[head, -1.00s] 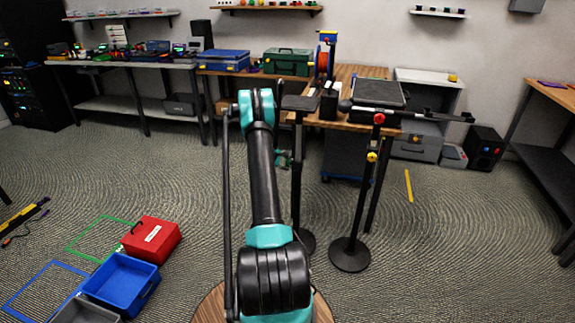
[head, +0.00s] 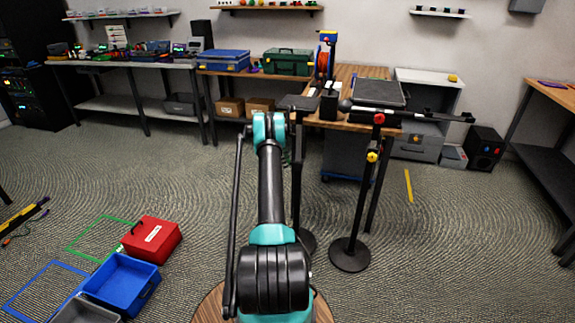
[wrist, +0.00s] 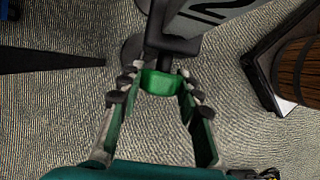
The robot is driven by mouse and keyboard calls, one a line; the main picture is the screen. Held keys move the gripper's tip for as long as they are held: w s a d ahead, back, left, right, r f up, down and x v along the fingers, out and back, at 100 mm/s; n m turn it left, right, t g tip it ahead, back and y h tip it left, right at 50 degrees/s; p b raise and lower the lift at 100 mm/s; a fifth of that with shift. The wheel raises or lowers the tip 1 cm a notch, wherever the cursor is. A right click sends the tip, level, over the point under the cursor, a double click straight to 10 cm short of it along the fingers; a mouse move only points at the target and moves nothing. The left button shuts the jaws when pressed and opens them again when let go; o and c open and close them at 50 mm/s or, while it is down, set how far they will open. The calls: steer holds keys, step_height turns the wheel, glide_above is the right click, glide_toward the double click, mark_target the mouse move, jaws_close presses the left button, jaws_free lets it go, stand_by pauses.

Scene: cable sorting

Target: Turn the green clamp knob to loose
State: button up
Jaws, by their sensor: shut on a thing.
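The green clamp knob (wrist: 160,83) shows in the middle of the wrist view, on a black clamp part (wrist: 172,45) of a stand. My gripper (wrist: 158,86) has one finger on each side of the knob and is shut on it. The fingertips are close to the knob's left and right sides. In the head view the green knob and my gripper are hidden behind my arm. Which way the knob is turned cannot be told.
A black stand with a red knob (head: 379,118) and a yellow knob (head: 372,156) stands right of my arm. A wooden workbench (head: 352,80) is behind it. A blue bin (head: 122,282) and red case (head: 151,239) lie on the floor at left.

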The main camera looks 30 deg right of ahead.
steer(key=shift+a+g+y, duration=0.1)
steer(key=shift+g+y, duration=0.3)
steer(key=shift+y, duration=0.1)
stand_by(0.3)
steer(key=o, duration=1.2)
steer(key=shift+c, duration=0.2)
steer(key=shift+t+h, duration=0.3)
